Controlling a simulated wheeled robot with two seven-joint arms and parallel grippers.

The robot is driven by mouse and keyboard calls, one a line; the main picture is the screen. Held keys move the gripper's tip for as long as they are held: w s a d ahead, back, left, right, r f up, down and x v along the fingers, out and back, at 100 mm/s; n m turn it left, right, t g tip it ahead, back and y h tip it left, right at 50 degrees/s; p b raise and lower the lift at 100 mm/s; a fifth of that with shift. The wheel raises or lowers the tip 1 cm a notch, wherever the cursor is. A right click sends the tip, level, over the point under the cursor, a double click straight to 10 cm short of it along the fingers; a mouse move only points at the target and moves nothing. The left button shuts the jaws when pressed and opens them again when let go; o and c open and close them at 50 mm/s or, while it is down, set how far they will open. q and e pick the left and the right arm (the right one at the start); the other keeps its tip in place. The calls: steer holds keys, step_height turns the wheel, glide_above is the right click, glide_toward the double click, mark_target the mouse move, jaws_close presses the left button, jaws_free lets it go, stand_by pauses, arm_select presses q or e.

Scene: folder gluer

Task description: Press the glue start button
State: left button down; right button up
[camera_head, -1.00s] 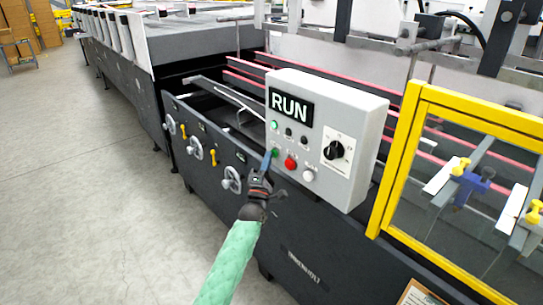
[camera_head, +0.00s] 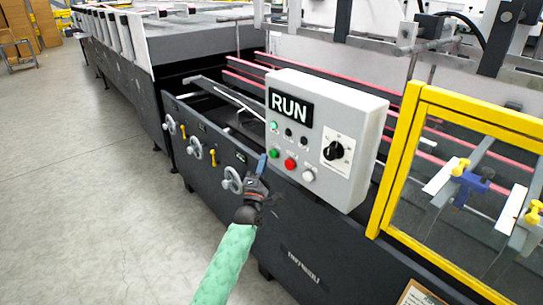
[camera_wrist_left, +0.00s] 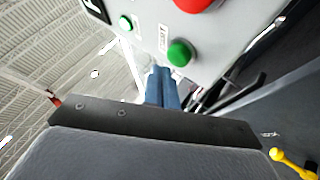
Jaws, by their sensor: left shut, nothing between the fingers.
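A grey control box (camera_head: 360,110) is mounted on the dark machine, with a display (camera_head: 290,107) that reads RUN. A green button (camera_head: 275,153) sits at the lower left of its face, beside a red button (camera_head: 291,163) and a white one (camera_head: 309,174). A small green lamp (camera_head: 274,127) is lit above. My left gripper (camera_head: 262,163) is shut and empty, its blue fingertips just left of the box and apart from the green button. In the left wrist view the fingertips (camera_wrist_left: 162,84) point up near the green button (camera_wrist_left: 180,52). My right gripper is not in view.
A black rotary knob (camera_head: 334,151) is on the box's right side. Handwheels (camera_head: 232,180) and yellow levers (camera_head: 214,157) line the machine's side panel. A yellow-framed guard (camera_head: 391,160) stands at the right. The floor at left is clear.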

arm_select(q)
steer(key=shift+s+a+p, duration=0.15)
steer(key=shift+s+a, duration=0.6)
steer(key=shift+a, duration=0.3)
steer(key=shift+s+a+p, duration=0.15)
steer(key=shift+s+a, duration=0.6)
steer(key=shift+a, duration=0.25)
